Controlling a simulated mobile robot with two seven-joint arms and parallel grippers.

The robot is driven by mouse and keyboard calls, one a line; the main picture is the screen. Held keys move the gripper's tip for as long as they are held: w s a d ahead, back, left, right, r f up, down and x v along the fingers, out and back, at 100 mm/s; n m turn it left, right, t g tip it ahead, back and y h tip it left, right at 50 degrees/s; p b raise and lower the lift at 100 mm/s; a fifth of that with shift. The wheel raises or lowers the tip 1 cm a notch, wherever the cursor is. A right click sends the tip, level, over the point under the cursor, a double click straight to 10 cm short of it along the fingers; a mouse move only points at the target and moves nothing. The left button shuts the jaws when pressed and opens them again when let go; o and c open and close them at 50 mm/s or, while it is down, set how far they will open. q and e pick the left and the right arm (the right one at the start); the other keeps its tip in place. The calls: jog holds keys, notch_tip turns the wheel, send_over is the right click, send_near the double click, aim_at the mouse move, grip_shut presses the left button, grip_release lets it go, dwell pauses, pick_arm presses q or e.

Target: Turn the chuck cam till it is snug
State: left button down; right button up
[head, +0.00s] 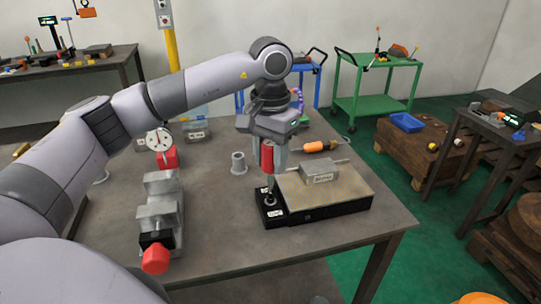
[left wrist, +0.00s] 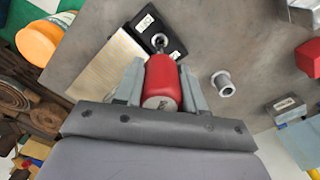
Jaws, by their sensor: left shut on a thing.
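My left gripper (head: 267,150) is shut on the red handle (head: 267,158) of an upright tool, above the front left end of the chuck. The red handle (left wrist: 162,78) also shows between both fingers in the left wrist view. The tool's thin shaft points down at the round cam (head: 270,198) on a black labelled block (head: 272,217). I cannot tell whether its tip sits in the cam. The chuck (head: 350,198) has a tan top and dark sides. A grey labelled workpiece (head: 320,175) lies on it. My right gripper is not in view.
A grey vise (head: 160,215) with a red knob (head: 155,260) stands left of the chuck. A grey flanged bushing (head: 238,163) and an orange-handled tool (head: 318,146) lie behind. The table's front right (head: 375,228) is clear. Green and blue carts stand beyond.

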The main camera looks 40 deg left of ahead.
pick_arm(q)
jog(key=shift+r+n, duration=0.1)
jog(key=shift+n, duration=0.3)
jog(key=shift+r+p, duration=0.7)
jog(key=shift+r, duration=0.05)
